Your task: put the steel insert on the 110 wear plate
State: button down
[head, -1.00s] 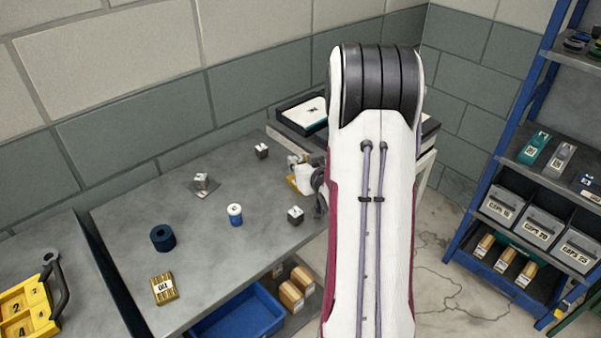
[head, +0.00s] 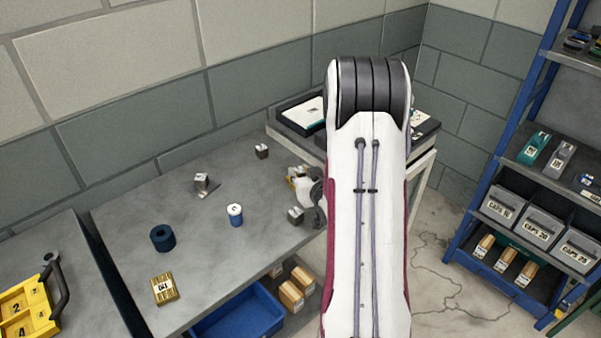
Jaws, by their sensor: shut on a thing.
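My gripper (head: 318,216) shows only in part at the right end of the bench, left of my arm. It is shut on a small dark grey block with a pale top, which I take for the steel insert (head: 295,216); its grip is largely hidden. A similar block (head: 261,151) stands farther back. Another block (head: 201,180) stands at a thin grey plate (head: 210,191) at mid-bench. A gold-coloured plate (head: 165,290) with a white label lies at the front left; the label may read 110, but I cannot tell surely.
A dark blue ring (head: 162,238) and a blue-and-white cylinder (head: 235,215) stand on the grey bench (head: 205,265). A blue bin (head: 237,315) is below its front edge. A yellow tray (head: 25,308) is at far left. Bare bench lies between the objects.

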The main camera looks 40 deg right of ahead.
jog(key=shift+f, duration=0.1)
jog(key=c, duration=1.8)
grip_release()
jog(key=shift+o, duration=0.2)
jog(key=shift+s, duration=0.1)
jog(key=shift+v, duration=3.7)
jog(key=shift+a+r, duration=0.15)
jog(key=shift+r, duration=0.1)
